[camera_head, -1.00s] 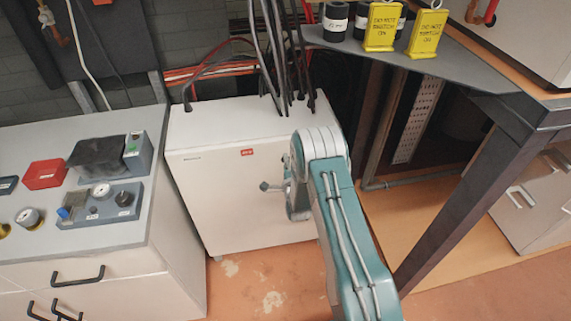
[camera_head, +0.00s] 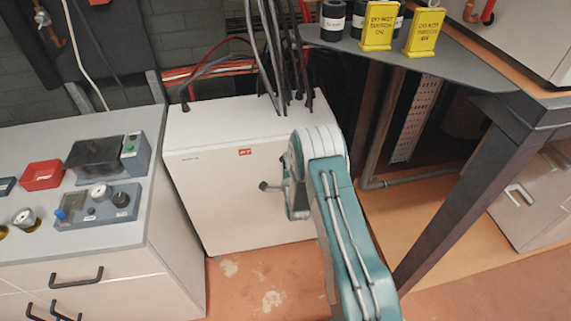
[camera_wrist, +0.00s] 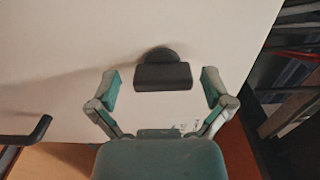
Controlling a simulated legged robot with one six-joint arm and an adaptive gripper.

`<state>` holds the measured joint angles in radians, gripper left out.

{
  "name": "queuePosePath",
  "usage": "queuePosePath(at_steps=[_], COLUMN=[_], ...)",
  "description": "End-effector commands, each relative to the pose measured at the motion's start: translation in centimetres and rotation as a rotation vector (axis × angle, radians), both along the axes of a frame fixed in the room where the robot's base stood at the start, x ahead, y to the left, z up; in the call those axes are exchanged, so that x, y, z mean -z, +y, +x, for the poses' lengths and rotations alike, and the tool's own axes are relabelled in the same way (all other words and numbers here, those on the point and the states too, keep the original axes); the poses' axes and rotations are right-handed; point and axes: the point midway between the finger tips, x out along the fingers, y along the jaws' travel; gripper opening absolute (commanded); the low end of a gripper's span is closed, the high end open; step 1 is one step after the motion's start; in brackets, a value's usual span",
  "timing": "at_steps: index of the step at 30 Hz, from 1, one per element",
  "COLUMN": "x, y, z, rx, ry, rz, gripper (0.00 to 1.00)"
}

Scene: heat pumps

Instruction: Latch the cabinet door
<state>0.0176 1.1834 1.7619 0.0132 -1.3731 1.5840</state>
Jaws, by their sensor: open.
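The cabinet (camera_head: 235,185) is a white box with a small red label. It stands on the floor, and its front door looks closed or nearly so; I cannot tell which. In the wrist view, a dark latch (camera_wrist: 163,76) with a rounded top and a flat bar sits on the white door (camera_wrist: 75,60). My gripper (camera_wrist: 159,77) is open, with one finger on each side of the latch and visible gaps between. In the head view, my arm hides most of the gripper and the latch.
A grey-topped counter (camera_head: 100,232) with control boxes stands at the left. A dark table leg (camera_head: 460,195) slants at the right. Black cables (camera_head: 272,50) rise from the cabinet top. In the wrist view, a dark curved handle (camera_wrist: 35,132) shows at the left.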

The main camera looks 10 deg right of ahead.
Motion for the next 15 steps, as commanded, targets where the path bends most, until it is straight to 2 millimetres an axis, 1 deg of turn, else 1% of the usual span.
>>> queuePosePath(at_steps=[2, 5, 8, 15], x=[0.0, 0.0, 0.0, 0.1], y=[0.0, 0.1, 0.1, 0.2], z=[-0.1, -0.8, -2.3, -7.3], rx=[-0.001, -0.001, -0.001, 0.0], ry=[0.0, 0.0, 0.002, 0.004], rz=[0.0, 0.0, 0.0, 0.0], gripper=[1.0, 1.0, 1.0, 1.0])
